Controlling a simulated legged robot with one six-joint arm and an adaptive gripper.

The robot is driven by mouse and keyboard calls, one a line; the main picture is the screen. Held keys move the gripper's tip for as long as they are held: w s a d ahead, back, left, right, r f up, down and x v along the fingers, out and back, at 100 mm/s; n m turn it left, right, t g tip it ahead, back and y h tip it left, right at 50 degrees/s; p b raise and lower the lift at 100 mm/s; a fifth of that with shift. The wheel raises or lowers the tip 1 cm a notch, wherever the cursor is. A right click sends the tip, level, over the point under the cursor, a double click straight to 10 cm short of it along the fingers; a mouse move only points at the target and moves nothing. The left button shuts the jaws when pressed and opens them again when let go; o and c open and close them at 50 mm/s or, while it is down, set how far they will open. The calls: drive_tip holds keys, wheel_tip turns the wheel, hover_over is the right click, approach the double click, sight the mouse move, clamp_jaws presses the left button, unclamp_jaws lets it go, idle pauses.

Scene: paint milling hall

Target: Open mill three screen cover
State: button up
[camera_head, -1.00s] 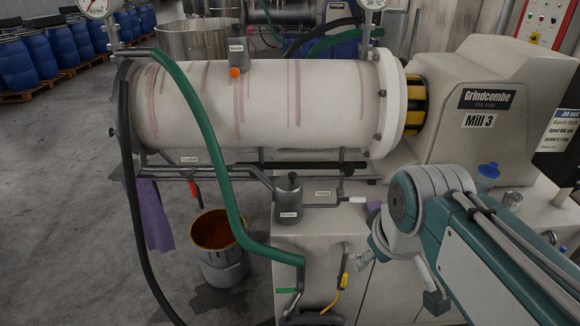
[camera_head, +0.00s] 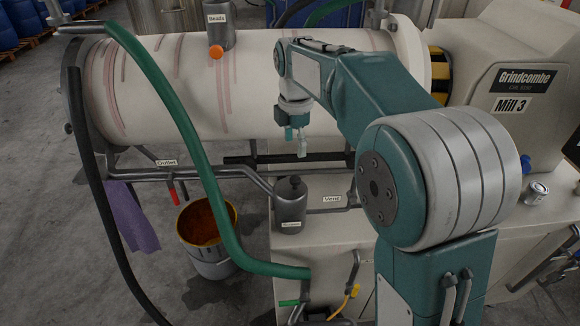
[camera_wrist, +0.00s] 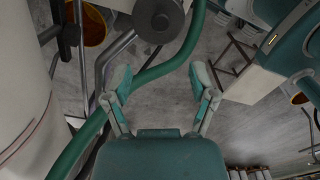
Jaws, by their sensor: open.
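Mill 3 (camera_head: 510,104) has a long pale horizontal drum (camera_head: 160,95) with reddish streaks. Below the drum, a small grey screen housing (camera_head: 291,208) stands upright on the pale cabinet, its label faint. Its cover (camera_head: 290,184) has a dark knob on top and looks seated. My gripper (camera_head: 296,140) hangs above the housing in front of the drum, fingers down, apart from the cover. In the wrist view my gripper (camera_wrist: 160,82) is open and empty. A dark grey round top (camera_wrist: 158,18), apparently the cover, is at the upper edge, beyond the fingertips.
A green hose (camera_head: 188,130) curves down left of the housing and passes behind the fingers in the wrist view. A bucket (camera_head: 208,235) with orange-brown contents stands on the floor. A purple cloth (camera_head: 132,215) hangs at left. The vent pipe (camera_head: 335,208) runs right of the housing.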

sight(295, 178)
wheel_tip(295, 178, down, 11)
drive_tip(key=shift+r, duration=0.1)
idle(0.4)
drive_tip(key=shift+d, duration=0.1)
clamp_jaws()
